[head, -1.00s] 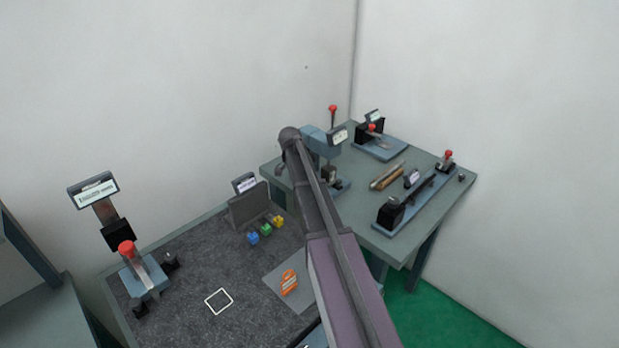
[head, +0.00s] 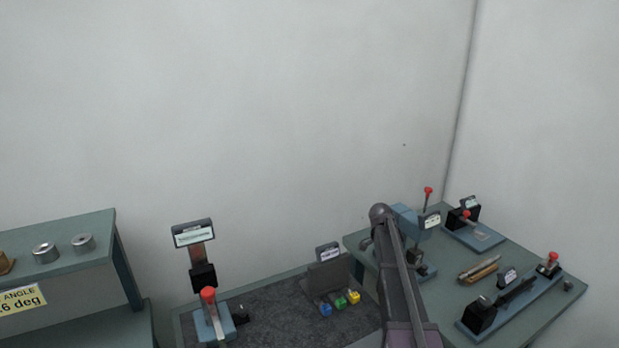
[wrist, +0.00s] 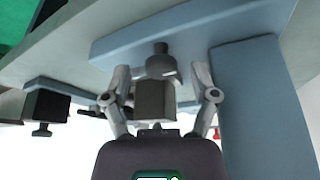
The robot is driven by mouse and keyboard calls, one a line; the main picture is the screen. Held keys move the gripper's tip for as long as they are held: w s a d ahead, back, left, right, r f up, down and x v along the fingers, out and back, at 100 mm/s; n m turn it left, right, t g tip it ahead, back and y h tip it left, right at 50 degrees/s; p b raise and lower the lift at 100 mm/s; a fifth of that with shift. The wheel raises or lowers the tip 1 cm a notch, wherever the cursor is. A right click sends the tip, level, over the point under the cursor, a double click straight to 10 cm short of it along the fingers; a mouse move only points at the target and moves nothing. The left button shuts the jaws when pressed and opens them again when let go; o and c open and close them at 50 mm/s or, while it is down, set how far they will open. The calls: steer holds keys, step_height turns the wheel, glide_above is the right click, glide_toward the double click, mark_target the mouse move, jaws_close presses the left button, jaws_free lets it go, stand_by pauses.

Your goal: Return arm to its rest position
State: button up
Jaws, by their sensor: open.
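My arm rises from the bottom of the head view, and its elbow hides part of a blue machine (head: 407,218) on the right table. I cannot make out my gripper in the head view. In the wrist view my gripper (wrist: 161,74) is open, with its two fingers apart. A dark grey stepped cylindrical part (wrist: 155,100) shows between the fingers. I cannot tell whether the fingers touch it. A blue column (wrist: 258,105) stands close to the right finger, and a blue plate (wrist: 120,40) lies beyond the fingertips.
The right table (head: 530,325) also holds a red-knobbed fixture (head: 466,215), brass-coloured rods (head: 478,268) and a long blue fixture (head: 512,297). Blue, green and yellow blocks (head: 340,302) sit on a dark mat (head: 270,325). A red-topped station (head: 209,310) and a shelf (head: 60,228) stand left.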

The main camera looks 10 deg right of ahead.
steer(key=s+a+n, duration=0.3)
steer(key=s+a, duration=0.1)
steer(key=s+a+n+y, duration=0.1)
steer(key=s+a+n, duration=0.3)
steer(key=s+a, duration=0.1)
steer(key=s+a+n+y+p, duration=0.1)
steer(key=s+a+n, duration=0.2)
steer(key=s+a, duration=0.1)
steer(key=shift+s+a+n+t, duration=0.25)
steer(key=shift+a+n+t, duration=0.05)
steer(key=shift+a, duration=0.3)
steer(key=s+a+n, duration=0.2)
steer(key=s+a, duration=0.1)
steer(key=s, duration=0.1)
steer(key=s+a+f+n+y, duration=0.1)
steer(key=s+a+n, duration=0.2)
steer(key=s, duration=0.1)
steer(key=s+a+n+y+b, duration=0.1)
steer(key=s+a+n, duration=0.2)
steer(key=s, duration=0.2)
steer(key=shift+f, duration=0.25)
